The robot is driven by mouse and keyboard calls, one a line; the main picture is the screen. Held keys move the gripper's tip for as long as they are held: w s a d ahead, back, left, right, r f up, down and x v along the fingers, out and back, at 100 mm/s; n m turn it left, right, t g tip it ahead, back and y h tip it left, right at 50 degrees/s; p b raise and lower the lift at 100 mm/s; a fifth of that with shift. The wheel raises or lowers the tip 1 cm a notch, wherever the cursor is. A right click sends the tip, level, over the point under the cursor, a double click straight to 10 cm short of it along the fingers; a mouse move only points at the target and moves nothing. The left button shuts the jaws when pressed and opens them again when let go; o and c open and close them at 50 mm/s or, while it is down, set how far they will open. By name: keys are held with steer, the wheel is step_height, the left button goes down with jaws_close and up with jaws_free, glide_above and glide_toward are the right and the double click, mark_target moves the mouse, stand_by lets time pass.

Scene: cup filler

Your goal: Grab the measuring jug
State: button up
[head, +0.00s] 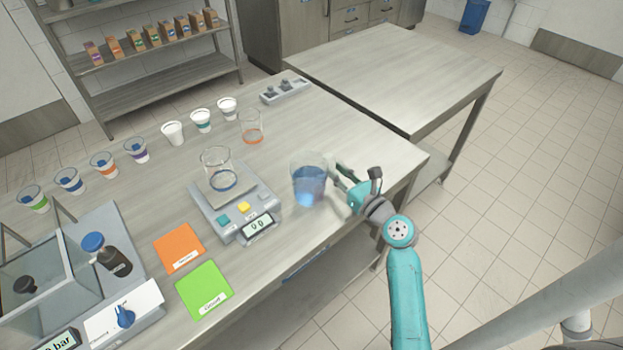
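A clear, blue-tinted jug-like vessel (308,180) stands upright on the steel table, right of the scale and near the table's front edge. It looks like the measuring jug, with a bright blue patch low on its side. My gripper (343,178) is just right of it, with its fingers pointing toward its wall. The fingers look spread and empty, with a small gap to the vessel; contact is hard to judge.
A scale (211,214) bears a glass beaker (217,165). Another beaker (251,130) and several small cups stand behind. An orange card (179,246) and green card (204,291) lie left. A second table (400,75) is bare.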

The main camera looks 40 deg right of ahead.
steer(key=w, duration=0.3)
steer(key=shift+w+d+r, duration=0.1)
jaws_close()
steer(key=shift+r, duration=0.2)
